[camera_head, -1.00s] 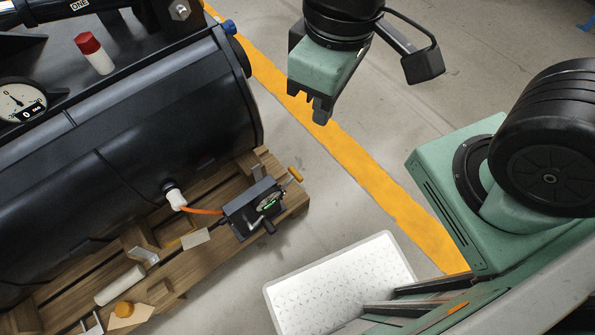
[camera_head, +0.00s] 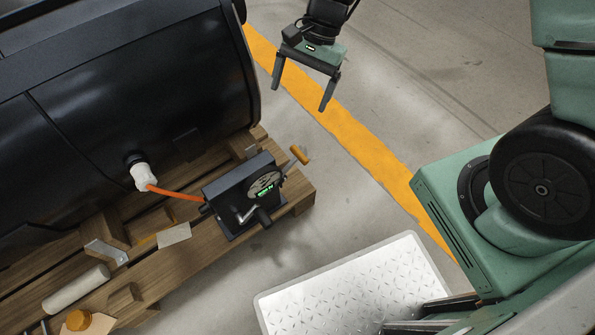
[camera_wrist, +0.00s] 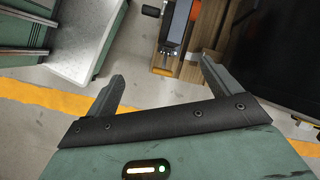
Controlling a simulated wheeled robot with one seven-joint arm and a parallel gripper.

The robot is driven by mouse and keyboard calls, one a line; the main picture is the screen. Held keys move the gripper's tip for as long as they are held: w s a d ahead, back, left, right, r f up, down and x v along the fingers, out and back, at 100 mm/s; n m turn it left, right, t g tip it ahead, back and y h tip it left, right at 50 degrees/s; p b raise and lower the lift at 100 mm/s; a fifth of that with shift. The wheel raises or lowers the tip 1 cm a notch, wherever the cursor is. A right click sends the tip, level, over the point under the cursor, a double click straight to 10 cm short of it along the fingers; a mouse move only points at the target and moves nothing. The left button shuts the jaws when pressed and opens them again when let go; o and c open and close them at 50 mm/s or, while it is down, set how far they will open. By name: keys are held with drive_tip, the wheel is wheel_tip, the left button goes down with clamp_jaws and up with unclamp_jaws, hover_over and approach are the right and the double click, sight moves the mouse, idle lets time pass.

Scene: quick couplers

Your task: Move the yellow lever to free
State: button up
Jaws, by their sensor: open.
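The yellow lever (camera_head: 300,154) has an orange-yellow grip on a thin metal rod. It sticks out up and right from the back right of a black box (camera_head: 228,206). The box has a round dial (camera_head: 264,184) with a green lit readout and a black-knobbed crank (camera_head: 263,214) at its front. Any "free" marking is too small to read. My gripper (camera_head: 299,99) is open and empty, above the lever in the head view and apart from it. In the wrist view my gripper (camera_wrist: 162,70) shows its spread fingers, with the box (camera_wrist: 174,35) beyond them.
The box sits on a wooden pallet (camera_head: 172,262) beside a large black tank (camera_head: 130,90). An orange hose (camera_head: 175,193) links a white fitting (camera_head: 143,176) to the box. A white tread plate (camera_head: 350,290) lies at the front.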

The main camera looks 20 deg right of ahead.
sight(300, 152)
drive_tip(key=w+d+f+m+b, duration=0.2)
drive_tip(key=d+f+m+b, duration=0.1)
drive_tip(key=f, duration=0.5)
drive_tip(key=w+d+f+m+b, duration=0.3)
drive_tip(key=d+f, duration=0.1)
drive_tip(key=f, duration=0.4)
drive_tip(key=shift+t, duration=0.3)
drive_tip(key=b+x, duration=0.7)
drive_tip(key=x, duration=1)
drive_tip(key=shift+s+a+r, duration=0.1)
drive_tip(key=shift+s+a, duration=0.05)
drive_tip(key=shift+a, duration=0.05)
drive_tip(key=c, duration=1.4)
